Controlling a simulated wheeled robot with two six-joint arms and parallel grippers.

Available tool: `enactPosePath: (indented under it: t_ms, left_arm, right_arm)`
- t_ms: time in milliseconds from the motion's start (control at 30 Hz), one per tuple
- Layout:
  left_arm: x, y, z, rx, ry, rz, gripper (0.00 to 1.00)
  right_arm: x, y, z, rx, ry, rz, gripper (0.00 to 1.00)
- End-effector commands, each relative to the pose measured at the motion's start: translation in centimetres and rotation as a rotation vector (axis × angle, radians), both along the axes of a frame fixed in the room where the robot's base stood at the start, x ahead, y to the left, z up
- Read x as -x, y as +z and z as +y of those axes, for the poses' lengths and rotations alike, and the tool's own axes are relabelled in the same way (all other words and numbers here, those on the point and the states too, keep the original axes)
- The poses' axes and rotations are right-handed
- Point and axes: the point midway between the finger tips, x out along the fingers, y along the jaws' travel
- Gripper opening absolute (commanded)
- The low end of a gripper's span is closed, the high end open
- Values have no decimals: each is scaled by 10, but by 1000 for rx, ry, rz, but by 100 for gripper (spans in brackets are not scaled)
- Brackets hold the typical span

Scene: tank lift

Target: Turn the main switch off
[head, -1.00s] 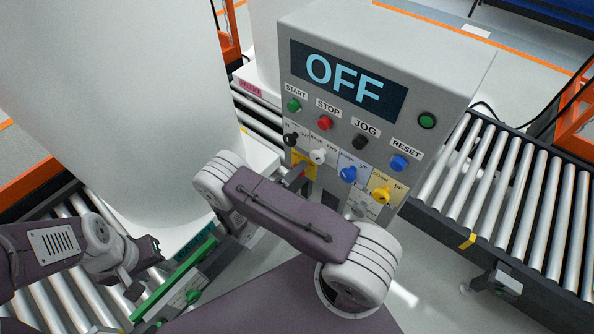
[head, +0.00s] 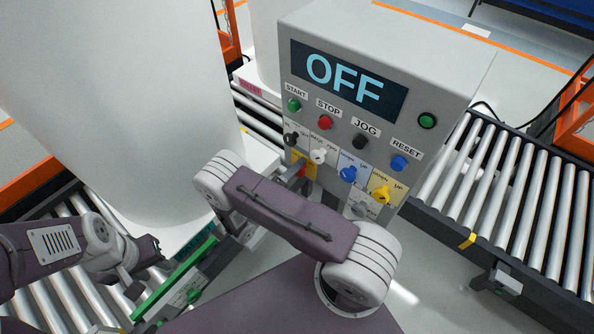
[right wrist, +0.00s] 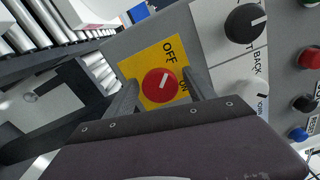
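The main switch is a red round knob (right wrist: 160,85) on a yellow plate marked OFF and ON. A short white mark shows on its face, toward the lettering. In the head view the knob (head: 301,171) is small and partly hidden by my right gripper. My right gripper (right wrist: 162,92) is open, one finger on each side of the knob, with visible gaps; contact cannot be told. The grey control panel (head: 455,62) has a display (head: 349,80) reading OFF. My left gripper (head: 150,252) is at the lower left, away from the panel; its opening is unclear.
Black (head: 291,139), white (head: 318,156), blue (head: 348,174) and yellow (head: 381,194) selector knobs sit close beside the main switch, below a row of push buttons. A roller conveyor (head: 500,190) runs to the right. A large white tank (head: 120,100) stands left.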

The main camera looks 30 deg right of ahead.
Motion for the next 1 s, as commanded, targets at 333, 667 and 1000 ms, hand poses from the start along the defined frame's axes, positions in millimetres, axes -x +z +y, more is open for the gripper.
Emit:
enactPosePath:
  t_ms: [333,667,1000]
  left_arm:
    - [0,-1,0,0,0,0,36]
    - [0,-13,0,0,0,0,36]
    - [0,-15,0,0,0,0,36]
  right_arm:
    - [2,-1,4,-1,-1,0,66]
    - [27,-2,67,-2,4,-1,66]
    - [35,0,84,-1,-1,-1,66]
